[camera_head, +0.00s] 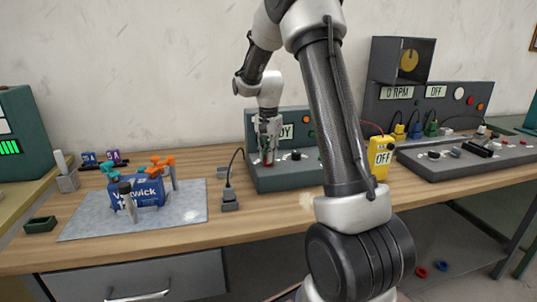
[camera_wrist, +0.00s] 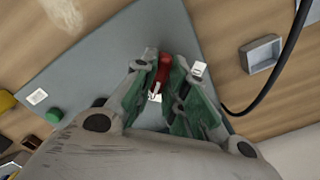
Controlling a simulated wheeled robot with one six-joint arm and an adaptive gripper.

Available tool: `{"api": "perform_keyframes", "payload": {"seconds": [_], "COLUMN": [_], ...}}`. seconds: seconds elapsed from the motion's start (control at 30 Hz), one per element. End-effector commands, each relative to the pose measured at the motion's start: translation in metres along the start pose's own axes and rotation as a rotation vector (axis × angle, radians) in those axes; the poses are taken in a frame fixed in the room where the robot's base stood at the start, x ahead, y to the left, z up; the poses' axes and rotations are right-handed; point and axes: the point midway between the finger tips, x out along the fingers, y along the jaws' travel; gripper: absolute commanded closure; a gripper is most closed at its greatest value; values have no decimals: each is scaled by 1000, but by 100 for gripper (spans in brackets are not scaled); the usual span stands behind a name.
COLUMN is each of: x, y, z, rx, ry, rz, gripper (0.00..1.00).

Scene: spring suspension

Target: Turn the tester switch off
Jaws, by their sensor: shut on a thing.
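The tester is a grey-green console (camera_head: 285,178) with an upright back panel in the middle of the bench. Its display (camera_head: 287,132) is partly hidden by my gripper, with "DY" readable. A red switch lever (camera_wrist: 164,68) stands on the console's grey top face (camera_wrist: 100,62) in the wrist view. My gripper (camera_head: 267,158) points down at the left part of the console. In the wrist view, the green-padded fingers of my gripper (camera_wrist: 160,90) stand on both sides of the red lever and are shut on it. Small white labels lie close to the fingertips.
A green button (camera_wrist: 54,116) is on the same console. A yellow meter (camera_head: 380,157) reading "OFF" stands to the right. A blue box (camera_head: 150,188) lies on a grey mat (camera_head: 185,212) at left.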

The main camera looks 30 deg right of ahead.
Motion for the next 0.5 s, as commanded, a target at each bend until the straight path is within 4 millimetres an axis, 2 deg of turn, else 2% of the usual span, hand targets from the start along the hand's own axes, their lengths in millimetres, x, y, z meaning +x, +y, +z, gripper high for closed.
{"api": "perform_keyframes", "payload": {"seconds": [0.27,0.5], "x": [0,0], "y": [0,0], "z": [0,0], "rx": [-35,-168], "ry": [0,0], "rz": [0,0], "gripper": [100,100]}}
